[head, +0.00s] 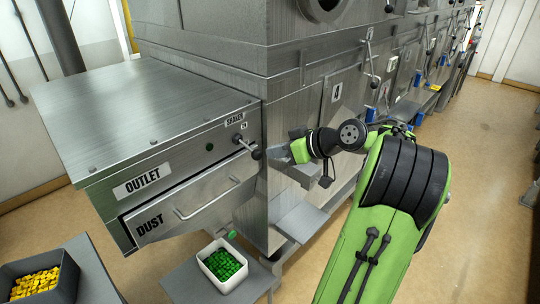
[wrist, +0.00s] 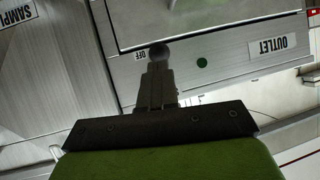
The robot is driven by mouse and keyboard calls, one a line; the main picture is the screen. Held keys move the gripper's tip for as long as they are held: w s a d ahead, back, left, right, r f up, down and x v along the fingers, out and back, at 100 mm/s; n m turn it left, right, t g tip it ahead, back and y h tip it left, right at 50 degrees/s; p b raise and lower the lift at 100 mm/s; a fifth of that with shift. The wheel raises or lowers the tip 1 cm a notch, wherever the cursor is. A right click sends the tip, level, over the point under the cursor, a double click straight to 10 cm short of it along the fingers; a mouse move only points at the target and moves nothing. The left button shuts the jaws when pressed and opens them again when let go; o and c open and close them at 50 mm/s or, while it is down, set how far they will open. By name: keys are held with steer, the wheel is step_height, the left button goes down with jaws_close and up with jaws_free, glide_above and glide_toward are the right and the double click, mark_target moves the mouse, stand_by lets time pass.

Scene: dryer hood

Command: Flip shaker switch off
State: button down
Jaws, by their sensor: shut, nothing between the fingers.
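The shaker switch (head: 246,147) is a short metal lever with a dark ball knob on the front of the grey outlet box, under the SHAKER and ON labels. Its lever slants down and right in the head view. In the wrist view, which is upside down, the ball knob (wrist: 158,51) sits right at my fingertips, beside the OFF label (wrist: 139,55). My gripper (head: 271,154) is shut and empty, just right of the knob. I cannot tell if the fingers touch it. My fingers hide part of the lever in the wrist view.
A round green indicator (head: 209,147) is left of the switch. Below it is the DUST drawer (head: 170,218) with a bar handle. A white bin of green pieces (head: 222,264) and a dark bin of yellow pieces (head: 40,277) stand lower. Open floor lies at right.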

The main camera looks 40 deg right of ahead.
mark_target(250, 149)
steer(key=x, duration=0.2)
steer(key=shift+w, duration=0.25)
steer(key=shift+s, duration=0.1)
steer(key=shift+f, duration=0.15)
step_height(250, 149, down, 4)
steer(key=b, duration=0.3)
steer(key=shift+a+r+b, duration=0.1)
steer(key=shift+r+b, duration=0.15)
steer(key=shift+b, duration=0.1)
steer(key=shift+r, duration=0.1)
steer(key=shift+w+r+p, duration=0.25)
steer(key=shift+r+p, duration=0.5)
